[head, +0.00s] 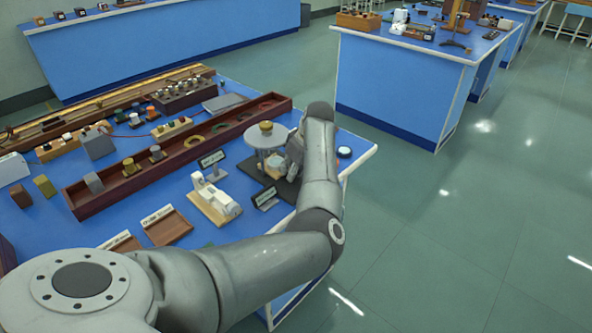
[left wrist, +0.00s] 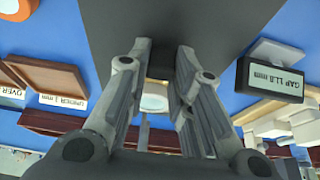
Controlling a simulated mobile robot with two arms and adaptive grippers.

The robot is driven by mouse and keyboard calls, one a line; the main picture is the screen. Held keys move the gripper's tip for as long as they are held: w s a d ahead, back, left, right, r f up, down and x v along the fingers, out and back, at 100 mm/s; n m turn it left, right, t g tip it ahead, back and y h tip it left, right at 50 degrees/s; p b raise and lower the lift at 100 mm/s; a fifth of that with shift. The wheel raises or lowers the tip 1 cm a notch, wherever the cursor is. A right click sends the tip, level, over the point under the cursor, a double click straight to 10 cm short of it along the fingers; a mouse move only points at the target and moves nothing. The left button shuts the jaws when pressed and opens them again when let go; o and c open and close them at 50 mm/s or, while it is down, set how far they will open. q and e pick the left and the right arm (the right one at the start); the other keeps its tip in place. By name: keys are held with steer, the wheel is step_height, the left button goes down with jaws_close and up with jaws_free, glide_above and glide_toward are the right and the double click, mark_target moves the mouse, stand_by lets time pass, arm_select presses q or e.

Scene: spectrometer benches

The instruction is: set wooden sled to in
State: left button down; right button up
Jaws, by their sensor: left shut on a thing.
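A round grey apparatus (head: 265,138) with a brass knob on top stands on a dark base plate near the table's right end. Below its disc is a small pale piece (head: 276,162), which seems to be the wooden sled; most of it is hidden. My left gripper (head: 291,160) reaches in at the right side of the apparatus, low beside the posts. In the left wrist view its fingers (left wrist: 159,68) are shut on a tan and white piece (left wrist: 155,96), apparently the sled, only partly visible between them. My right gripper is not in view.
A label on a small stand reads GAP 11.8 mm (left wrist: 275,76). A white device on a wooden base (head: 214,204) stands left of the apparatus. A long reddish wooden tray (head: 118,186) lies behind. Brown shallow trays (head: 166,228) lie in front. The floor to the right is clear.

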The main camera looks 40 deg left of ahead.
arm_select(q)
steer(key=shift+d, duration=0.15)
steer(key=c, duration=1.3)
jaws_free()
steer(key=v, duration=1.2)
